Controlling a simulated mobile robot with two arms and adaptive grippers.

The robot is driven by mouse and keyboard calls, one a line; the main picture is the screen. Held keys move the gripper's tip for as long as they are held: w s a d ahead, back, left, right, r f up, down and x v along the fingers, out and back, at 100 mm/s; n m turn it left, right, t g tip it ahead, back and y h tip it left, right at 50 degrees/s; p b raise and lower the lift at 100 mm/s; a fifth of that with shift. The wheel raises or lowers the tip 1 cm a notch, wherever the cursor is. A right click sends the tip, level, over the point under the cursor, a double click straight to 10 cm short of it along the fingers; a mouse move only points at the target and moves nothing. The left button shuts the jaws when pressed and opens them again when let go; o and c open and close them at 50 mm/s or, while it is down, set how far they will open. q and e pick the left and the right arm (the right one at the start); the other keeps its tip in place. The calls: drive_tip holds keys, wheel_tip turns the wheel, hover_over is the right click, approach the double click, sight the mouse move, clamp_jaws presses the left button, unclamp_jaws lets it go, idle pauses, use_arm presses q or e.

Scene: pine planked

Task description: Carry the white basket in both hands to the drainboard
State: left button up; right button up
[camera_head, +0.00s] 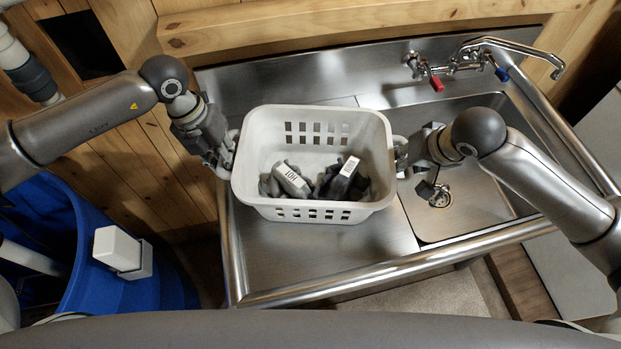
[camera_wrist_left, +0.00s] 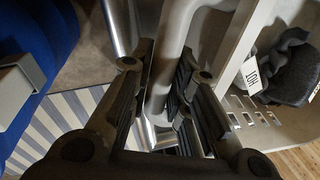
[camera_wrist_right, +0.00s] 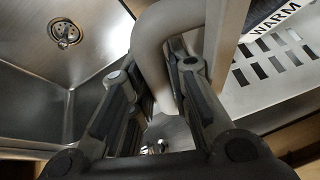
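The white basket (camera_head: 260,123), with slotted walls and a handle at each end, is over the steel drainboard (camera_head: 330,262), left of the sink. It looks about level; I cannot tell whether its base touches the metal. My left gripper (camera_head: 226,158) is shut on its left handle, which runs between the fingers in the left wrist view (camera_wrist_left: 162,85). My right gripper (camera_head: 404,154) is shut on the right handle, seen between the fingers in the right wrist view (camera_wrist_right: 152,50). Dark grey items (camera_head: 330,185) with white labels lie inside the basket.
The sink basin (camera_head: 490,190) with its drain is at the right. A tap (camera_head: 480,50) with red and blue handles stands behind it. A raised steel rim (camera_head: 320,288) edges the front. A blue bin (camera_head: 110,275) stands at lower left. A wooden wall is behind.

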use_arm(q)
drive_tip(key=o, duration=0.3)
use_arm(e)
drive_tip(key=o, duration=0.3)
use_arm(q)
drive_tip(key=shift+c, duration=0.2)
use_arm(e)
drive_tip(key=shift+a+r, duration=0.1)
